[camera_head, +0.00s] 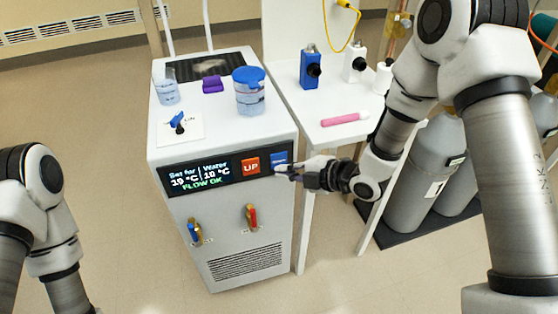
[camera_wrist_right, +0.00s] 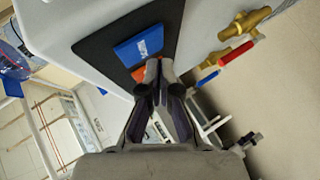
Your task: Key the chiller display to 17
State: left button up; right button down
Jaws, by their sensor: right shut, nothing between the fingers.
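The chiller (camera_head: 222,215) is a white cabinet with a dark panel on its front. Its display (camera_head: 200,177) shows "Set for", "Water" and a green "FLOW OK"; the set figure starts with 1, its second digit is too small to read surely. The orange UP button (camera_head: 251,166) is right of the display. The blue button (camera_head: 279,158) is beside it, partly covered by my right gripper (camera_head: 284,171). In the right wrist view the shut, empty fingertips (camera_wrist_right: 159,66) are close to the blue button (camera_wrist_right: 138,47); contact cannot be told. My left gripper is out of view.
A blue-lidded tub (camera_head: 249,98), a beaker (camera_head: 167,92) and a purple item (camera_head: 213,84) stand on the chiller. Blue-handled (camera_head: 194,231) and red-handled valves (camera_head: 252,217) stick out below the panel. A white table (camera_head: 318,105) and gas cylinders (camera_head: 425,170) are at right.

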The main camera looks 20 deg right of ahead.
jog(key=shift+w, duration=0.1)
dwell(0.6)
jog(key=shift+w, duration=0.35)
jog(key=shift+w, duration=0.4)
dwell(0.4)
jog(key=shift+s, duration=0.85)
jog(key=s+b, duration=0.1)
jog(key=s, duration=0.4)
jog(key=shift+d, duration=0.1)
dwell(2.0)
